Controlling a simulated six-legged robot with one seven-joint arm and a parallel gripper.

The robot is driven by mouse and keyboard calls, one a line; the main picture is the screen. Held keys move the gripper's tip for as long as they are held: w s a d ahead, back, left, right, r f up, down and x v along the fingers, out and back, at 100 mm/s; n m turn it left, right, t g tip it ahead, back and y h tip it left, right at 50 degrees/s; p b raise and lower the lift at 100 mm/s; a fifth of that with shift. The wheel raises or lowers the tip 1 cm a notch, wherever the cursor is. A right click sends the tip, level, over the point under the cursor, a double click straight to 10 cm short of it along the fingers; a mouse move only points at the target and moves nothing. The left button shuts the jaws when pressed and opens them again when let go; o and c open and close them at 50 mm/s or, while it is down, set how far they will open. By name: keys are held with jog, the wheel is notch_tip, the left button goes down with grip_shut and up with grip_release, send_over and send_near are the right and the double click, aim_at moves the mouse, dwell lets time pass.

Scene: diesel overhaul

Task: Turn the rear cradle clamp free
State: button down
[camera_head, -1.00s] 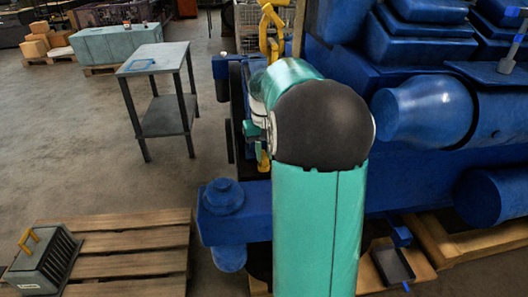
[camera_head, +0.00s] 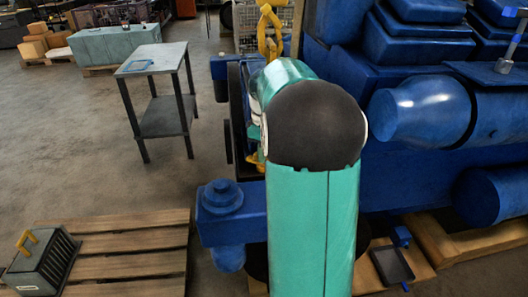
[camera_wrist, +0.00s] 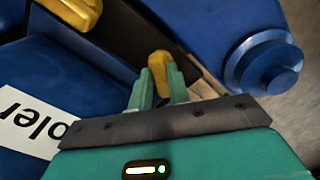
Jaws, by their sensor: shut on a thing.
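My gripper (camera_wrist: 157,88) is shut on a yellow clamp handle (camera_wrist: 160,62) in the wrist view. The rounded yellow end sticks out past the two green fingertips; the rest of the part between the fingers is hidden. In the head view my arm covers the gripper. A small yellow part (camera_head: 254,160) shows just left of my arm, beside the blue engine frame.
A second yellow piece (camera_wrist: 75,12) and a white label (camera_wrist: 32,118) on blue metal show in the wrist view. A round blue boss (camera_head: 222,196) stands left of my arm. A yellow chain hook (camera_head: 270,30) hangs above. A pallet (camera_head: 125,250) lies at lower left.

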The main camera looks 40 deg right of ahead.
jog(key=shift+w+n, duration=0.1)
jog(key=shift+n, duration=0.5)
jog(key=c, duration=1.3)
grip_release()
notch_tip(320, 180, up, 14)
jog(key=shift+f, duration=0.1)
